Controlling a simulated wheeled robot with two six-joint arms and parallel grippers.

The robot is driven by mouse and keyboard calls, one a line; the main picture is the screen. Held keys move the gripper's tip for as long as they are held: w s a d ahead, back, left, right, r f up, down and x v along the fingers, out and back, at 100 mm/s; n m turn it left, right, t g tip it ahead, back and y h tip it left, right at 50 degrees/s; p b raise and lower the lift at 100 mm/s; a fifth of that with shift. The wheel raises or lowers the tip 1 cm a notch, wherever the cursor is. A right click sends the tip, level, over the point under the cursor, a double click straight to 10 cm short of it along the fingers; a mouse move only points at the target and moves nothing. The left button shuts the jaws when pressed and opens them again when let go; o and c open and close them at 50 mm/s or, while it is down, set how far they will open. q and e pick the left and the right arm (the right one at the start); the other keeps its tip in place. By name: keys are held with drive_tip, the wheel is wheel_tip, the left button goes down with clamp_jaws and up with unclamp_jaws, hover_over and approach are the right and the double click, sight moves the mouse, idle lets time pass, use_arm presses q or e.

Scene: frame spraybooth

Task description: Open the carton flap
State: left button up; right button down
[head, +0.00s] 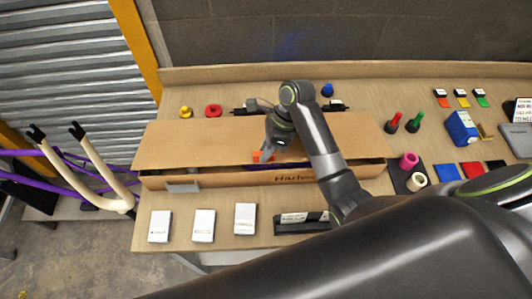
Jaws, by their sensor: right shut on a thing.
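A long brown carton (225,180) lies across the bench, with printed lettering on its front wall. Its wide top flap (190,143) covers most of it, and a dark gap shows between the flap's front edge and the front wall. Something purple shows inside the gap. My right gripper (264,155), with orange fingertips, is shut on the front edge of the flap near the carton's middle. My right arm hides part of the carton's right half. My left gripper is not in view.
White boxes (204,225) and a dark holder (300,222) stand in front of the carton. A purple and cream frame (107,175) stands at left.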

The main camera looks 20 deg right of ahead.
drive_tip(key=shift+w+r, duration=0.2)
drive_tip(key=shift+r, duration=0.2)
drive_tip(key=shift+c, duration=2)
unclamp_jaws()
